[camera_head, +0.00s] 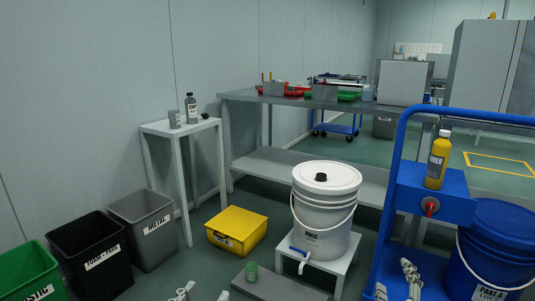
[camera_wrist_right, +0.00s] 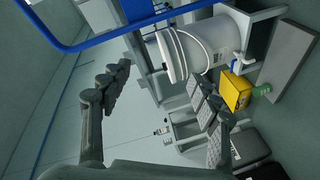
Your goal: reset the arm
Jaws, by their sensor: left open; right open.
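My left gripper (camera_head: 204,293) shows only by its grey fingertips at the bottom edge of the head view. They are apart with nothing visible between them. My right gripper (camera_head: 396,284) is at the bottom right of that view, in front of the blue cart (camera_head: 385,215), its fingers apart. In the right wrist view the right gripper (camera_wrist_right: 158,75) is open and empty, with floor and furniture seen between its fingers. Most of both arms is out of view.
A white bucket (camera_head: 322,212) with a tap stands on a low white stand (camera_head: 345,262). A blue bucket (camera_head: 497,250) and a yellow bottle (camera_head: 438,160) are at right. A yellow box (camera_head: 236,229) and several bins, including a black one (camera_head: 90,253), stand left on the floor.

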